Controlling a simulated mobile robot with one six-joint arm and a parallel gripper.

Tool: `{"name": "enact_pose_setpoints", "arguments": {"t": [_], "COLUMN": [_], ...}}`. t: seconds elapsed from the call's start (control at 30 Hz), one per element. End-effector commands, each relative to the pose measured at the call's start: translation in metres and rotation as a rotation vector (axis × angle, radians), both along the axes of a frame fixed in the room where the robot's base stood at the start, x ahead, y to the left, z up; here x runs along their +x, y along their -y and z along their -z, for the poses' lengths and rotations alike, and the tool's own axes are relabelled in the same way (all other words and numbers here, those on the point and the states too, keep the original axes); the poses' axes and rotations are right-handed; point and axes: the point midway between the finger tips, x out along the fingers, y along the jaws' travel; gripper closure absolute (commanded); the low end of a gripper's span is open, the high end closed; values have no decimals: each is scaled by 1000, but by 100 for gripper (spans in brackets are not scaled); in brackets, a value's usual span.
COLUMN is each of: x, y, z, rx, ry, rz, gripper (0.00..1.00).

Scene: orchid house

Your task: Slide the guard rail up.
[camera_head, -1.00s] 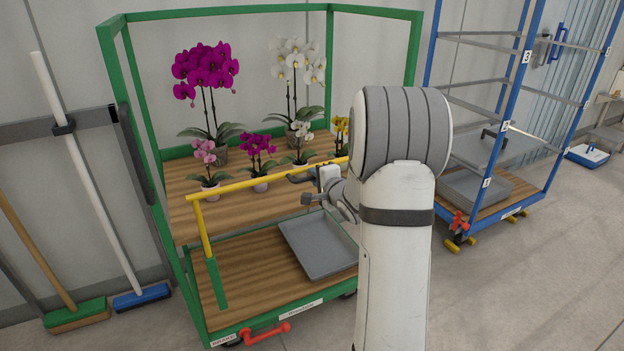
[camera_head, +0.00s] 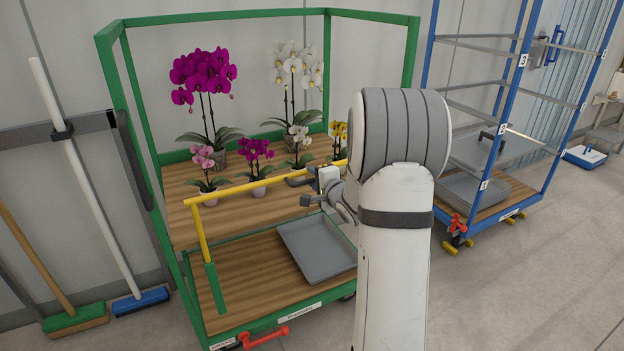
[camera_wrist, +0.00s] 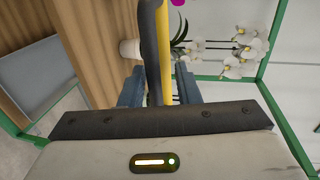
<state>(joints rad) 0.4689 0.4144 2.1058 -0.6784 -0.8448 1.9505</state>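The guard rail (camera_head: 250,185) is a yellow bar across the front of the green trolley, with a yellow post sliding into a green sleeve at its left. It stands a little above the front of the upper shelf. My gripper (camera_head: 302,191) is at the right part of the bar, its dark fingers spread and just below or in front of it. In the wrist view, the yellow bar (camera_wrist: 165,50), dark along one side, runs between the two blue-grey fingers of my gripper (camera_wrist: 158,88). Gaps show beside the bar, and I cannot tell whether a finger touches it. My arm hides the bar's right end.
Potted orchids stand on the upper shelf (camera_head: 185,220) close behind the bar; the nearest is a small pink orchid (camera_head: 207,165). A grey tray (camera_head: 318,250) lies on the lower deck. A blue rack (camera_head: 510,120) stands to the right. Brooms lean at the left.

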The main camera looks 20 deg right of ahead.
Motion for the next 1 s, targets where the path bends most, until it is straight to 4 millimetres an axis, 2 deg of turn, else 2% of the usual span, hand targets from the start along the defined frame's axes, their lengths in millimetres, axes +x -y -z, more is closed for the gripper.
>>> {"name": "enact_pose_setpoints", "arguments": {"t": [0.4,0.5,1.0], "x": [-61,-70,-75], "y": [3,3,3], "z": [-14,-16,-16], "rx": [0,-1,0], "ry": [2,3,2], "rz": [4,3,2], "gripper": [70,70,70]}}
